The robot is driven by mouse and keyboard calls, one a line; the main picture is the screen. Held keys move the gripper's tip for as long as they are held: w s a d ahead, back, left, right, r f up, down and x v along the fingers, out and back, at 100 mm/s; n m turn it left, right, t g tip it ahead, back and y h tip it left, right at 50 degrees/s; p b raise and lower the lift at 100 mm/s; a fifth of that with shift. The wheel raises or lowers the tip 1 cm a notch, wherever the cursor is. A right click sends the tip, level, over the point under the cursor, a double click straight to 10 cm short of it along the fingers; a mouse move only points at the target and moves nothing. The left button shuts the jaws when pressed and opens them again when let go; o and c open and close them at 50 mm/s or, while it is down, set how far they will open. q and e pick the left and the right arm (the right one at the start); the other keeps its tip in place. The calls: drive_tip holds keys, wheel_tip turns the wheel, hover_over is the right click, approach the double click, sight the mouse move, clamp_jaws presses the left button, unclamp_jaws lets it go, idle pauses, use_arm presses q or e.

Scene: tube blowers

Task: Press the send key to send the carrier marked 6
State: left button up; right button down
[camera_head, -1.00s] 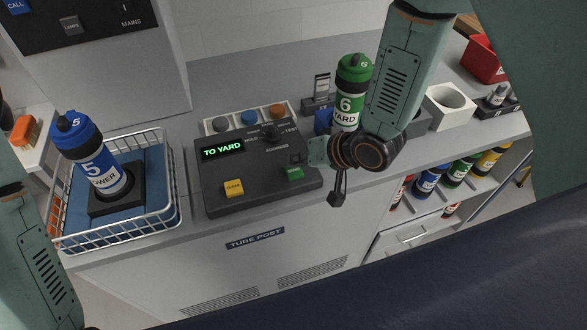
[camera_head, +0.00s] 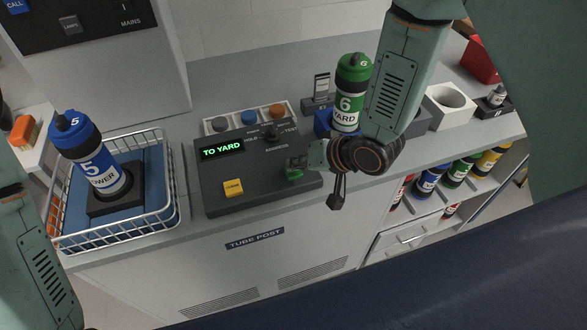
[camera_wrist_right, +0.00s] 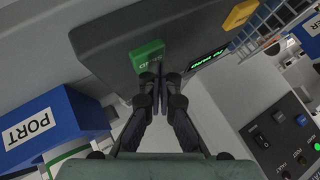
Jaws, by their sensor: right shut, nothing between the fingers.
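The send key (camera_head: 294,175) is a green block at the right front of the dark control panel (camera_head: 215,200). It also shows in the right wrist view (camera_wrist_right: 147,55). My right gripper (camera_head: 296,163) is shut and empty, its fingertips at the key and partly covering it. In the right wrist view the fingertips (camera_wrist_right: 160,82) meet the key's lower edge; I cannot tell whether it is pressed. The carrier marked 6 (camera_head: 347,103), green and labelled YARD, stands upright in a blue port (camera_head: 322,122). The panel display (camera_head: 222,149) reads TO YARD. My left gripper is out of view.
A yellow key (camera_head: 233,187) sits on the panel's left front. A wire basket (camera_head: 172,190) holds a blue carrier marked 5 (camera_head: 98,165) on the left.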

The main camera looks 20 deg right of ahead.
sight(297, 172)
drive_tip(key=shift+f, duration=0.25)
idle(0.5)
drive_tip(key=shift+r+p, duration=0.8)
drive_tip(key=shift+r, duration=0.1)
wheel_tip(297, 172, up, 5)
drive_tip(key=p, duration=0.4)
drive_tip(key=shift+r+p, duration=0.1)
drive_tip(key=shift+p, duration=0.3)
